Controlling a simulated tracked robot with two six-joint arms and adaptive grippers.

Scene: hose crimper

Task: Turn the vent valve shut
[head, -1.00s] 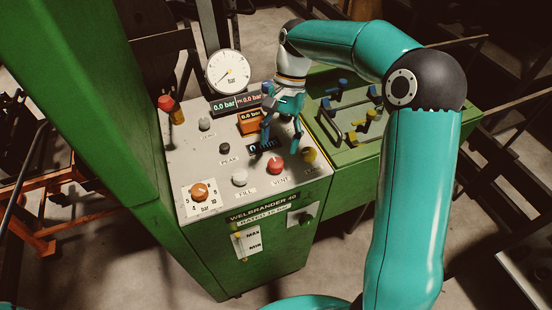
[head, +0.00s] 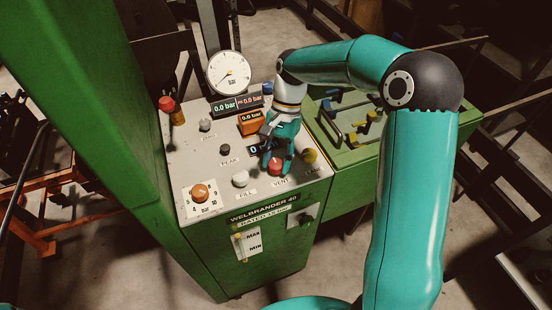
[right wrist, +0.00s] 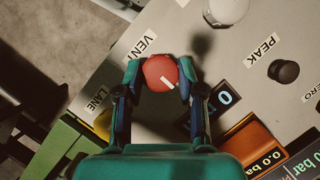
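The vent valve is a red round knob with a white mark, above the VENT label on the grey panel top. It shows in the head view (head: 275,167) and in the right wrist view (right wrist: 158,72). In the wrist view its white mark points to the lower right. My right gripper (head: 277,163) points down at it, with one finger on each side of the knob. In the wrist view both fingertips (right wrist: 160,78) lie close against its sides, with no clear gap. In the head view the fingers partly cover the knob. My left gripper is not in view.
A white FILL knob (head: 240,179) is left of the vent valve, and a yellow LANE knob (head: 310,156) is right. An orange knob (head: 200,192), a black PEAK knob (head: 225,149) and a pressure gauge (head: 229,73) are also on the panel. The displays read 0.0 bar.

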